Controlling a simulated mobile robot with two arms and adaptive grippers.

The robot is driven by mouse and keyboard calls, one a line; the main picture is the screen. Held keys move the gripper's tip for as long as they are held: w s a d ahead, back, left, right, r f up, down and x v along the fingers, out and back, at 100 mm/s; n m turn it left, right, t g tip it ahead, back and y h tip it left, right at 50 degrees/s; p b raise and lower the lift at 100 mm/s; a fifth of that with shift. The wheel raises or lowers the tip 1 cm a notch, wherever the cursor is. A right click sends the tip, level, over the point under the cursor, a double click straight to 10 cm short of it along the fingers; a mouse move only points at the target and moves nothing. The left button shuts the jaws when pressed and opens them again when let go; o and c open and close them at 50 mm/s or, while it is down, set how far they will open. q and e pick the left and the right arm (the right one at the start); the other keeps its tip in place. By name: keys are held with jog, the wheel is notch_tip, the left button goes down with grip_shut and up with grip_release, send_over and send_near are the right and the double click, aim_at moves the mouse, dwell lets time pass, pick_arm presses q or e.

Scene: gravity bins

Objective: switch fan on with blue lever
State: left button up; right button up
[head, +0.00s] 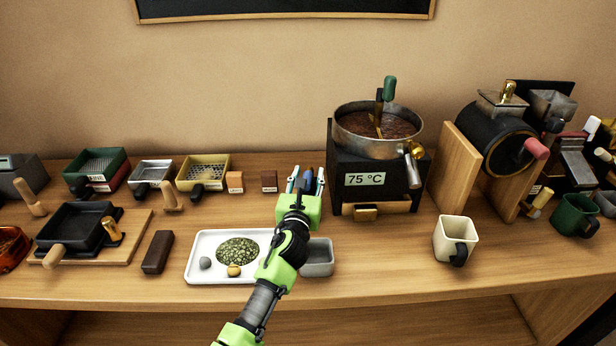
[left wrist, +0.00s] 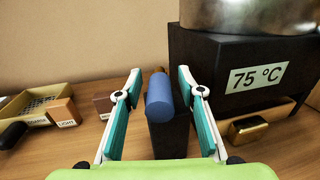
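The blue lever (left wrist: 160,98) is a rounded blue grip on a dark post, beside the black box of the roaster (head: 345,155). In the head view the lever (head: 308,178) shows partly between the fingers. My left gripper (head: 305,180) is open, with one finger on each side of the lever. In the left wrist view the left gripper's fingers (left wrist: 158,112) stand apart with gaps to the blue grip. I cannot make out a fan.
The roaster has a green-handled crank (head: 389,88), a 75 °C label (head: 364,179) and a brass-knobbed drawer (head: 385,207). Below the left gripper lie a white tray (head: 196,272) and a grey bin (head: 318,262). A cream mug (head: 453,236) stands to the right. Small wooden blocks (head: 235,181) stand left of the lever.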

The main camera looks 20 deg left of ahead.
pick_arm(q)
grip_shut()
